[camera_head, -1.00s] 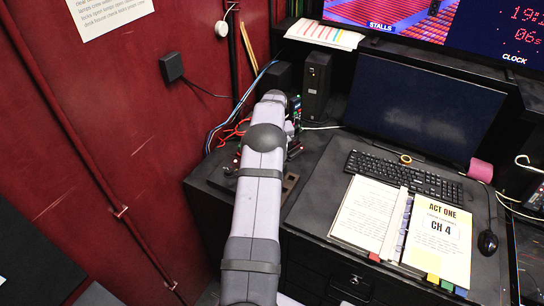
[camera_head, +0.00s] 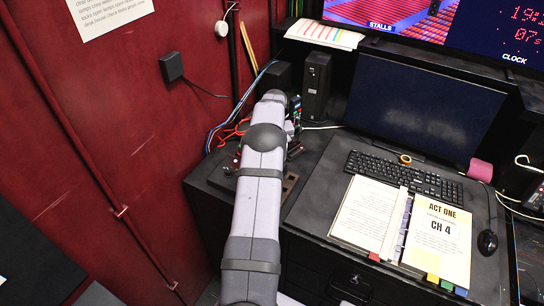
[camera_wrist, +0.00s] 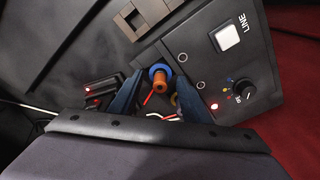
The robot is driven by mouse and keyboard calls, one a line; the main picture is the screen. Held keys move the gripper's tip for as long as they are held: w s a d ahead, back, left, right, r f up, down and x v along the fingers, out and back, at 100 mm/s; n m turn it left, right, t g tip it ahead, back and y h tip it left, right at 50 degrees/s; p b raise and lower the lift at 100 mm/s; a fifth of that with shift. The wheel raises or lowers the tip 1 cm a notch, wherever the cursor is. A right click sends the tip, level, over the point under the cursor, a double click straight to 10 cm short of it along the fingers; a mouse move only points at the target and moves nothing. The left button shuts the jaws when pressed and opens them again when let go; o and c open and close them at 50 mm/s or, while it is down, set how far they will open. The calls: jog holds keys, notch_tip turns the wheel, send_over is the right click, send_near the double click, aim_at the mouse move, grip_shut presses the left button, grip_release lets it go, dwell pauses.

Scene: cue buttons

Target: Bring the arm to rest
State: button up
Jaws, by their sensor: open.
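My gripper (camera_wrist: 158,88) is open in the wrist view. Its two dark blue fingers are spread apart, one on each side of a small orange knob with a blue collar (camera_wrist: 160,76). I cannot tell whether the fingers touch it. A square white button (camera_wrist: 228,36) marked LINE is on the dark panel (camera_wrist: 200,50), right of the fingers. In the head view my arm reaches over the left end of the desk and hides the gripper and most of the panel.
A black rotary knob (camera_wrist: 244,90) is on the panel's right side. In the head view an open script binder (camera_head: 385,222), a keyboard (camera_head: 405,177) and a mouse (camera_head: 487,242) lie on the desk. A dark monitor (camera_head: 425,108) stands behind. The red wall (camera_head: 120,130) is at left.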

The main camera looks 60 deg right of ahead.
jog(key=shift+r+p, duration=2.25)
jog(key=shift+r, duration=1.3)
jog(key=w+a+r+n+b, duration=0.1)
jog(key=w+a, duration=0.5)
jog(key=a, duration=0.2)
jog(key=w+a+r+n+b, duration=0.1)
jog(key=w+a+r, duration=0.1)
jog(key=w+a, duration=0.4)
jog(key=w+a+n+b, duration=0.1)
jog(key=a+n, duration=0.2)
jog(key=a, duration=1.4)
jog(key=s+a+n+y+b, duration=0.15)
jog(key=s+a, duration=0.25)
jog(key=a, duration=0.9)
jog(key=s+a+f+n+g+b, duration=0.1)
jog(key=s+a+f+n, duration=0.1)
jog(key=s+a, duration=0.8)
jog(key=shift+s+a+f, duration=0.4)
jog(key=shift+s+f, duration=0.05)
jog(key=shift+s, duration=0.55)
